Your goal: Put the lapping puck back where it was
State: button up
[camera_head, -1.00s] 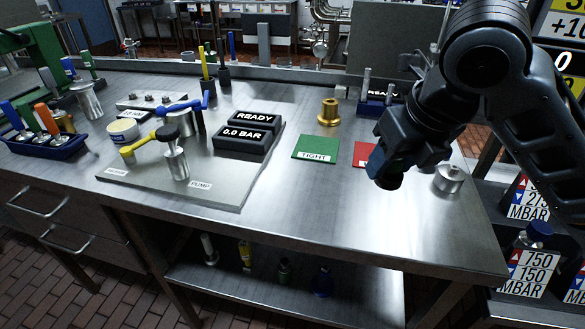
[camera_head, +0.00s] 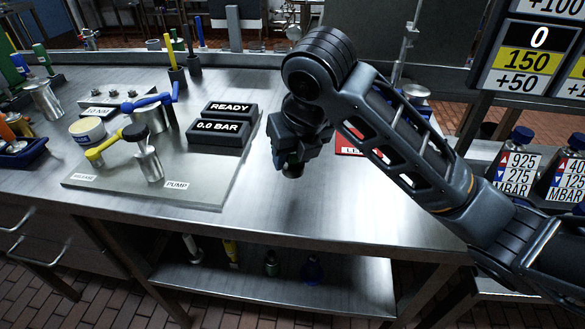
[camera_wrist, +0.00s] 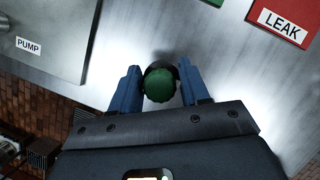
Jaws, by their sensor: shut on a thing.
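My gripper (camera_head: 291,166) is shut on a dark, round piece with a green knob (camera_wrist: 160,84), which I take to be the lapping puck. In the wrist view the knob sits between the two blue fingers, with a black rim behind it. In the head view only the puck's dark lower end (camera_head: 292,172) shows under the fingers. It hangs over the bare steel bench, right of the pump plate; the exact gap to the bench cannot be told. No empty spot is marked for the puck in these views.
The pump plate (camera_head: 195,195) with its valves and READY and 0.0 BAR displays (camera_head: 220,131) lies to the left. A red LEAK card (camera_wrist: 283,20) lies right of my gripper, partly behind my arm in the head view. The steel bench (camera_head: 265,215) is bare towards its front edge.

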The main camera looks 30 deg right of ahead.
aim_at(294, 166)
jog(key=shift+f, duration=2)
jog(key=shift+f, duration=0.1)
jog(key=o, duration=1.1)
jog(key=shift+p+v, duration=0.95)
jog(key=shift+v, duration=5.15)
